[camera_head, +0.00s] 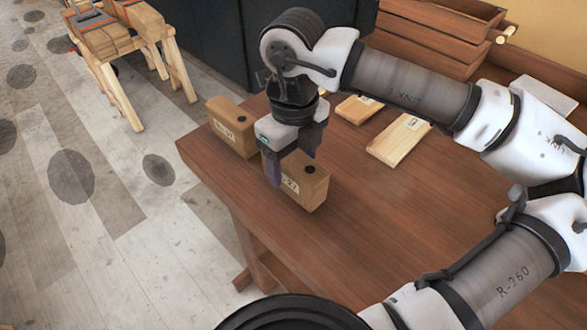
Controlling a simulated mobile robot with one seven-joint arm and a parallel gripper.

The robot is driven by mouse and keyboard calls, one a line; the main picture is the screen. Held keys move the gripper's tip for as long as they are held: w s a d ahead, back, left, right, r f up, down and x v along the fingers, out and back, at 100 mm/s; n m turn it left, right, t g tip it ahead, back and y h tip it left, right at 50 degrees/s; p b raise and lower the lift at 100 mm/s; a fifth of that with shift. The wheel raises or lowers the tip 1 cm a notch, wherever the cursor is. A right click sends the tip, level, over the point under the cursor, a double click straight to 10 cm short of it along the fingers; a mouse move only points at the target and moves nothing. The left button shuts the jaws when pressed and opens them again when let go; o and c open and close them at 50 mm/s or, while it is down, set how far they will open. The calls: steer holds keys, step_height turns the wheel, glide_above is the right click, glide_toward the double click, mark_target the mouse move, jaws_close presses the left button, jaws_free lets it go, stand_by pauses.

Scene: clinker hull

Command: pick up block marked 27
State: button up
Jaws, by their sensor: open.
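The block marked 27 (312,187) is a wooden block with a pale label and a dark round hole on top. It sits on the brown wooden table (370,230) near its left edge. My gripper (289,168) is open and points down at this block. One dark finger covers the block's left part, and the other finger is behind its upper edge. I cannot tell whether the fingers touch it.
A second wooden block (231,127) with a label stands at the table's left corner, close behind my gripper. Flat labelled boards (398,140) and a smaller one (358,108) lie further back. Wooden crates (440,35) are at the rear. The table's front middle is clear.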

steer(key=shift+c, duration=0.5)
steer(key=c, duration=1.2)
steer(key=shift+o, duration=0.2)
steer(key=shift+r, duration=0.2)
step_height(320, 180, up, 28)
steer(key=p, duration=0.3)
steer(key=shift+f+p, duration=0.15)
steer(key=shift+p, duration=0.15)
